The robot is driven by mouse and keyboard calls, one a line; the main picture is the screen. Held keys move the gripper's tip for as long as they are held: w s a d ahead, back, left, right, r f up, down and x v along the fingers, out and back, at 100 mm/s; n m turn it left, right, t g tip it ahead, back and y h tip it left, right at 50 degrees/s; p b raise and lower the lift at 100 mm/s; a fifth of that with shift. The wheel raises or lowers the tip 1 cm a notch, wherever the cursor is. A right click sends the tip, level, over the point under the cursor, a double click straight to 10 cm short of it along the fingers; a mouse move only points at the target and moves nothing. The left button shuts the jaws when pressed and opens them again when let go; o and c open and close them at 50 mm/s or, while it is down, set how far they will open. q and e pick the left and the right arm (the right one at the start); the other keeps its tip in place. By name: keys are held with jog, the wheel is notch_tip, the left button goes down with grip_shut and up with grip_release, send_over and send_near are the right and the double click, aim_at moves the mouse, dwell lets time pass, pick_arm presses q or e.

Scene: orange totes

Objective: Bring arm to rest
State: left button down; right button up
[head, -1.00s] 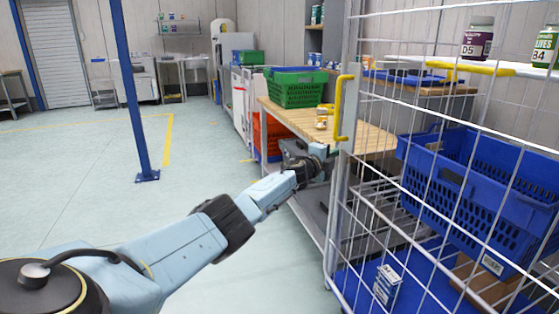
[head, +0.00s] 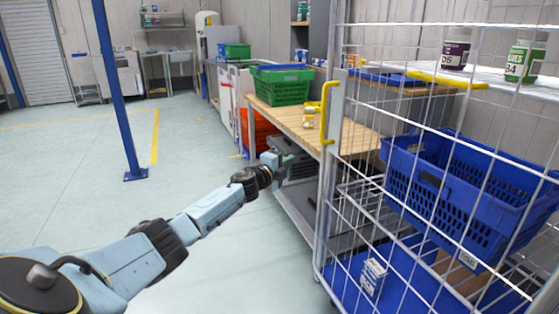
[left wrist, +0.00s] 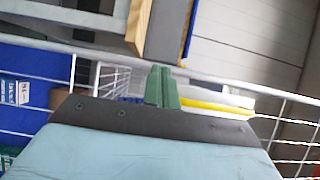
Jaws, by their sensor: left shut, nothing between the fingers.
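My left arm reaches in from the lower left of the head view. My left gripper (head: 286,160) is beside the front edge of the wooden workbench (head: 288,119), left of the wire cage trolley. In the left wrist view my left gripper (left wrist: 161,86) shows its green fingers shut together with nothing between them. My right gripper is not in view.
The wire cage trolley (head: 321,190) with a yellow handle (head: 325,112) stands close on the right and holds a blue crate (head: 460,205). Jars stand on its top shelf. A green crate (head: 281,88) and a small jar (head: 308,118) are on the bench. Floor at left is clear.

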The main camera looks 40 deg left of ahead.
pick_arm(q)
jog(key=shift+s+a+p, duration=0.15)
jog(key=shift+s+a, duration=0.15)
jog(key=shift+s, duration=0.3)
jog(key=shift+s+a+p, duration=0.15)
jog(key=shift+s+a, duration=0.1)
jog(key=shift+s, duration=0.35)
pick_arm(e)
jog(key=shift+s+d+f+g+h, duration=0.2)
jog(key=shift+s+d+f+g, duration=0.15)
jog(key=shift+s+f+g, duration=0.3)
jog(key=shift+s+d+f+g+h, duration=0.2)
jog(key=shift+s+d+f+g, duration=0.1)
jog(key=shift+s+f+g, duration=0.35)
